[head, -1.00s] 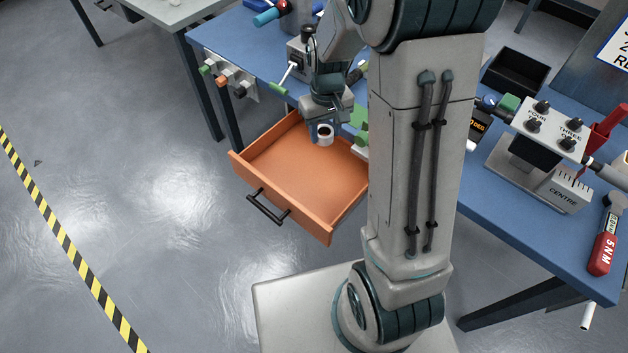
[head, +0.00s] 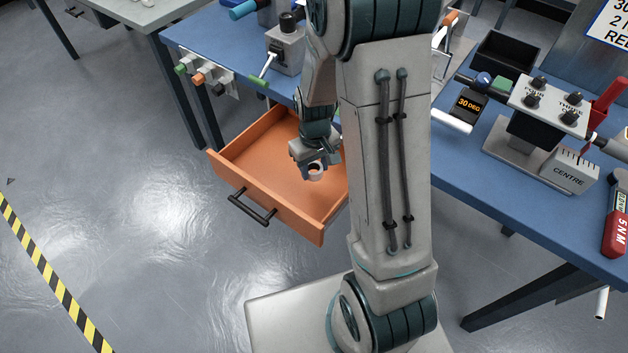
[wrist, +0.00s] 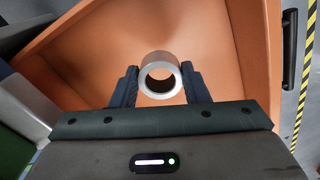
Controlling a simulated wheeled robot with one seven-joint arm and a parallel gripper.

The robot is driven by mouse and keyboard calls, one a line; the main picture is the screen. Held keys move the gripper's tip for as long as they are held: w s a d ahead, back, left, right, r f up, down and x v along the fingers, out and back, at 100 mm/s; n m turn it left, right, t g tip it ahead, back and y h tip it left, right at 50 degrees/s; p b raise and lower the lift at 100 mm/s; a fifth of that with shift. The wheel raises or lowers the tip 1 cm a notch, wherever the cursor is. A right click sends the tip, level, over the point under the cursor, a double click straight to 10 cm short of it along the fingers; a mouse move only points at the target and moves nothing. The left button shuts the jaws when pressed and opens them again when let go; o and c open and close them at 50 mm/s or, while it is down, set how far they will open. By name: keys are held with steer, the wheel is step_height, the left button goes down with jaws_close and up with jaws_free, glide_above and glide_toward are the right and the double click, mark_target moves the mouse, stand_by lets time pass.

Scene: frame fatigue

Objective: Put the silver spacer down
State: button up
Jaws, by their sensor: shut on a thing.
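The silver spacer (wrist: 161,58) is a short hollow ring. In the wrist view it sits between the two fingers of my gripper (wrist: 160,85), which is shut on it. In the head view my gripper (head: 315,168) holds the spacer (head: 315,174) over the open orange drawer (head: 262,192). The drawer also fills most of the wrist view (wrist: 80,45), and its floor shows empty there around the spacer. I cannot tell how high the spacer is above the drawer floor.
The drawer juts from a blue bench (head: 205,45) with knobs on its edge. Its black handle (head: 252,207) faces the open floor. A black tray (head: 503,60), a control box (head: 545,105) and a red-handled wrench (head: 616,225) are on the bench at right.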

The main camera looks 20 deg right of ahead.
mark_target(315, 189)
steer(key=shift+f, duration=3.05)
steer(key=shift+b, duration=0.3)
steer(key=shift+f, duration=0.2)
steer(key=o, duration=1.1)
